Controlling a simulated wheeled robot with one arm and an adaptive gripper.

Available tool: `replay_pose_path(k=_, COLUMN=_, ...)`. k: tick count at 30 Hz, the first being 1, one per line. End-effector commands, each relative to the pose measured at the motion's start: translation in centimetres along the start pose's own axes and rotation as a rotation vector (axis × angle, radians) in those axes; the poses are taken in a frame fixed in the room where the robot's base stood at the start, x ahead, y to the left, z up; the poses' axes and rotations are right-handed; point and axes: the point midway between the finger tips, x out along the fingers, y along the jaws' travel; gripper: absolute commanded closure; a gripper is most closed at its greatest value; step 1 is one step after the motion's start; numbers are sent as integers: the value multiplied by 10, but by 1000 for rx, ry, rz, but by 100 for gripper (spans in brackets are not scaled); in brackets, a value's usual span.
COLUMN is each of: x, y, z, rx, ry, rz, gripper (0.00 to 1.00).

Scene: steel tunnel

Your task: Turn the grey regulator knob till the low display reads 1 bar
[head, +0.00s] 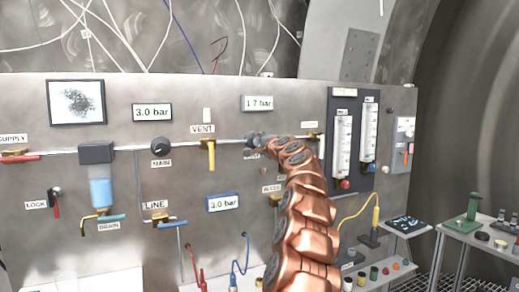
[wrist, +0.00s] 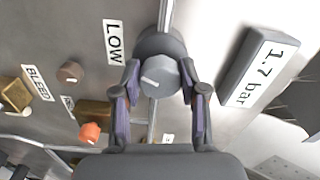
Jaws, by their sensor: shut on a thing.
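The grey regulator knob (wrist: 158,77) sits in the middle of the wrist view, with a pale mark on its face. My gripper (wrist: 160,84) has one finger on each side of the knob and is shut on it. The LOW label (wrist: 114,42) is beside it. The low display (wrist: 262,66) reads 1.7 bar, and the same display (head: 257,103) reads 1.7 bar in the head view, above the knob. In the head view my copper arm reaches up to the knob and hides much of my gripper and the LOW label.
Other displays read 3.0 bar (head: 152,112) at upper left and 3.0 bar (head: 224,203) below. The yellow VENT lever (head: 211,153) hangs just left of the knob. Flow tubes (head: 342,142) stand to the right. In the wrist view an orange knob (wrist: 92,132) and brass fitting (wrist: 94,111) are nearby.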

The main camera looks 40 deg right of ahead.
Motion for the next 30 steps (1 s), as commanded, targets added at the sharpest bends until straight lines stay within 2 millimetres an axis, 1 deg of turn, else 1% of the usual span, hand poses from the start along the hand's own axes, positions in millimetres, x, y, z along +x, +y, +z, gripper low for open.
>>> replay_pose_path(k=1, x=0, y=3, z=0, rx=-21, ry=0, rz=0, gripper=92)
replay_pose_path(k=9, x=1, y=3, z=2, rx=-87, ry=-4, rz=4, gripper=92)
replay_pose_path(k=22, x=1, y=3, z=2, rx=-95, ry=-5, rz=4, gripper=92)
replay_pose_path(k=23, x=1, y=3, z=2, rx=-95, ry=-5, rz=4, gripper=56)
replay_pose_path(k=30, x=1, y=2, z=1, rx=-95, ry=-3, rz=3, gripper=32)
